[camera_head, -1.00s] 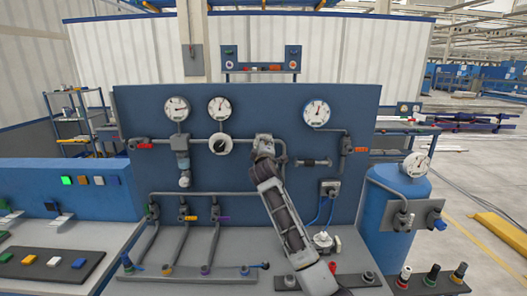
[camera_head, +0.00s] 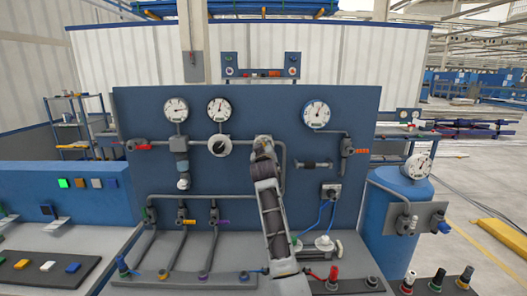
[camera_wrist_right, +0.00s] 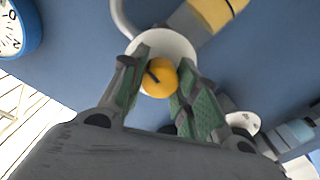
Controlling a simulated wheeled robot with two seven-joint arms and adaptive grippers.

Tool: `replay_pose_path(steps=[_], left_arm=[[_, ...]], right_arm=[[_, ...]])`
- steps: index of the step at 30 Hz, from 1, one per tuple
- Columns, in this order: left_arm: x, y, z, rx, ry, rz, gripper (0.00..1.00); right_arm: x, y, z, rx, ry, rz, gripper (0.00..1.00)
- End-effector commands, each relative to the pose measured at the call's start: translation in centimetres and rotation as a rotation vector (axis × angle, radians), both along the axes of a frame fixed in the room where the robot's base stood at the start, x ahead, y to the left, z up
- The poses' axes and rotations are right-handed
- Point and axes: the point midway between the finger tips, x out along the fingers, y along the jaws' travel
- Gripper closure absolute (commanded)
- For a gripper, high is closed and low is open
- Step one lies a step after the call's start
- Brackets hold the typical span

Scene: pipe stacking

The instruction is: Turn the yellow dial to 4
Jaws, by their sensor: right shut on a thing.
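The yellow dial (camera_wrist_right: 158,82) is a round knob with a dark pointer mark, set on a white round plate (camera_wrist_right: 178,45) in the right wrist view. My right gripper (camera_wrist_right: 162,68) has its green-padded fingers on both sides of the dial and is shut on it. The numbers around the dial cannot be read. In the head view my right gripper (camera_head: 263,146) is at the middle of the blue panel (camera_head: 345,225) and covers the dial. My left gripper is not in view.
A white dial with a black knob (camera_head: 219,146) sits just left of my right gripper. Several gauges, such as the right one (camera_head: 317,114), are above. Grey pipes and valves run across the panel. A blue tank (camera_head: 395,225) stands at the right.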

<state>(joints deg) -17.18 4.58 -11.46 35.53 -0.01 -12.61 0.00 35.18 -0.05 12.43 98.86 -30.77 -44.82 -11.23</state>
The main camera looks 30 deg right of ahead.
Motion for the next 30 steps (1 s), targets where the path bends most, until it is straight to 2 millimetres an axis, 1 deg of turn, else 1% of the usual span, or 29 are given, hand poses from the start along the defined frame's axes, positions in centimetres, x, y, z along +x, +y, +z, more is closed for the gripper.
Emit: replay_pose_path(steps=[1,16,17,21,22,30], left_arm=[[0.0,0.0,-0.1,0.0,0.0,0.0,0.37],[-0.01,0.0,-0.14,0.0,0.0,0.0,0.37],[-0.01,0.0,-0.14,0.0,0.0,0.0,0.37],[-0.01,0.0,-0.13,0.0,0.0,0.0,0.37],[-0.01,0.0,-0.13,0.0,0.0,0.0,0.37],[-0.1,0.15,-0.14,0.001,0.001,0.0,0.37]], right_arm=[[0.05,0.02,-0.47,0.015,0.0,0.0,0.93],[0.07,0.05,-0.49,0.039,-0.012,0.001,0.93],[0.07,0.05,-0.5,0.039,-0.012,0.001,0.68],[0.05,0.04,-0.39,0.038,-0.014,0.001,0.5],[0.05,0.04,-0.35,0.038,-0.015,0.0,0.47],[0.02,0.01,-0.16,0.035,-0.017,0.001,0.47]])
